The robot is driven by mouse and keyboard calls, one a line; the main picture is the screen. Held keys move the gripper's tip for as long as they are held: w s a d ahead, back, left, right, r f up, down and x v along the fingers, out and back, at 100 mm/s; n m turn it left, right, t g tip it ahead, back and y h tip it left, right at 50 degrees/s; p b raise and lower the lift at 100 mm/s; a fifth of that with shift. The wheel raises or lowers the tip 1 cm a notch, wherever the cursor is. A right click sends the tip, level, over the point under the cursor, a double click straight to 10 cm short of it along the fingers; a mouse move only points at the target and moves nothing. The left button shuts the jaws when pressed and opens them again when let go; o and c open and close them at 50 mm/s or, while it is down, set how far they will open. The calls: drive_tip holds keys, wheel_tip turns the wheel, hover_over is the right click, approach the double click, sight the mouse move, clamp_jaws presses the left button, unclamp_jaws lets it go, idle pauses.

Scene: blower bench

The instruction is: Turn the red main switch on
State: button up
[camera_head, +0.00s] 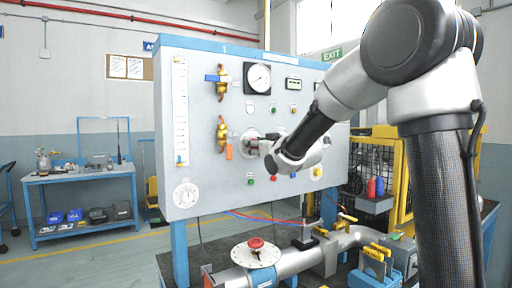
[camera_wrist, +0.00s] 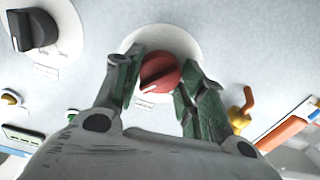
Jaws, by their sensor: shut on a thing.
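The red main switch (camera_wrist: 160,72) is a round red knob on a white round plate (camera_wrist: 138,38) on the panel. In the wrist view my gripper (camera_wrist: 158,80) has one finger on each side of the knob and is shut on it. A pale pointer mark on the knob slants in this view. In the head view my gripper (camera_head: 262,145) is at the middle of the grey panel (camera_head: 215,130), and it hides the red knob there.
A black knob (camera_wrist: 32,30) is at the left of the wrist view. An orange-handled brass valve (camera_wrist: 242,108) is close to the right finger. A gauge (camera_head: 258,78) is above, small buttons (camera_head: 250,182) are below, and a pipe with a red handwheel (camera_head: 256,243) is in front.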

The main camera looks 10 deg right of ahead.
drive_tip(key=shift+f+m, duration=0.15)
drive_tip(key=shift+m, duration=0.45)
drive_tip(key=o, duration=1)
drive_tip(key=v, duration=1.2)
